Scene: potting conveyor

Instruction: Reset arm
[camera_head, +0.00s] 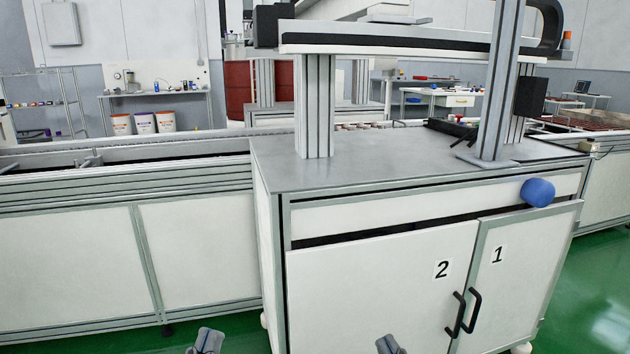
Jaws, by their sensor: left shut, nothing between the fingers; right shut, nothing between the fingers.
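My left gripper (207,341) shows at the bottom edge of the head view, left of centre. Only its grey fingertips are in view; they are shut and empty. My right gripper (389,345) shows at the bottom edge, right of centre, in front of the cabinet. It is also shut and empty, with only its tips visible. Both grippers are low and apart from the furniture. The arms behind them are out of view.
A white cabinet (375,285) with doors marked 2 and 1 and black handles stands ahead. A blue knob (538,192) sits at its upper right. A conveyor (90,265) runs along the left. Green floor (90,343) shows at the lower left.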

